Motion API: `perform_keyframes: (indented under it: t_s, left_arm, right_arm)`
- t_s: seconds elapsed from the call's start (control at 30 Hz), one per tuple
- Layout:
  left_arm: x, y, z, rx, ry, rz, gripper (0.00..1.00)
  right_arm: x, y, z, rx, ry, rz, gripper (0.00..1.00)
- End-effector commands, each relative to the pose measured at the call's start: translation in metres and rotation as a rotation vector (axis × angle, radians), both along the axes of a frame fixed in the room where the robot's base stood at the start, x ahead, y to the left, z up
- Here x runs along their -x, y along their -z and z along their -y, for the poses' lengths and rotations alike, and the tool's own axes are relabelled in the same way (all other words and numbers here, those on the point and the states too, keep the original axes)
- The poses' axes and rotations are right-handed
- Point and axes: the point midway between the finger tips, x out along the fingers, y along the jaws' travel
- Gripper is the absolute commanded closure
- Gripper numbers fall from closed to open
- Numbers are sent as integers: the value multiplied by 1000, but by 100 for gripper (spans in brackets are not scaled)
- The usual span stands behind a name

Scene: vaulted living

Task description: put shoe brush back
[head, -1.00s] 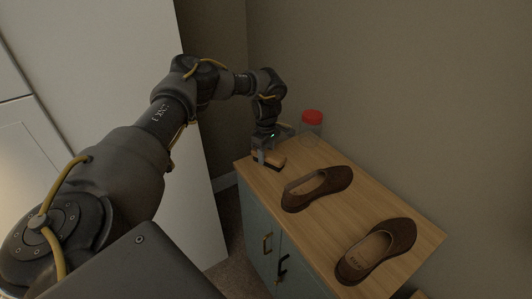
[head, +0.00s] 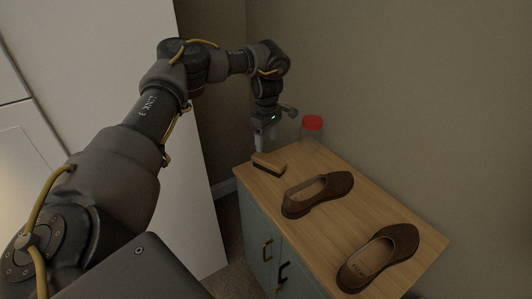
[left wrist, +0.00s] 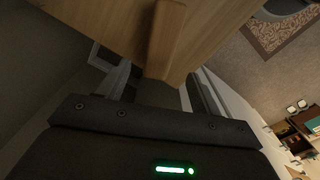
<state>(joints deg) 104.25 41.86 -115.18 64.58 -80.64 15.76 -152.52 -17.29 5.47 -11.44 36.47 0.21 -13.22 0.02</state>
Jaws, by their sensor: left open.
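The shoe brush (head: 269,163) lies on the wooden cabinet top (head: 310,228) near its far left corner, wooden side up with dark bristles below. In the left wrist view the brush (left wrist: 166,38) shows just beyond the fingertips. My left gripper (head: 262,142) is open and empty, above and slightly behind the brush, apart from it. In the left wrist view the gap between the fingers (left wrist: 158,88) holds nothing. My right gripper is not in view.
Two brown shoes (head: 318,194) (head: 378,258) lie on the cabinet top, nearer than the brush. A clear jar with a red lid (head: 312,128) stands at the back by the wall. A tall white cabinet (head: 195,200) stands to the left.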

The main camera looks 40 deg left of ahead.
Motion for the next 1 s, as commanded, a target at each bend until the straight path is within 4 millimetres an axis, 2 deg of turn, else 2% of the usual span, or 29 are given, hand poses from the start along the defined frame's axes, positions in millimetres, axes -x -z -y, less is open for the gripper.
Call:
perform_keyframes:
  t_s: [0.1,0.3,1.0]
  left_arm:
    - [0,-19,0,-1,1,1,35]
    - [0,-33,0,-1,1,0,35]
    - [0,-34,1,0,1,-1,35]
  right_arm:
    - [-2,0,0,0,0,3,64]
    - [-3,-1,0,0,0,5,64]
    - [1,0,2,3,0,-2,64]
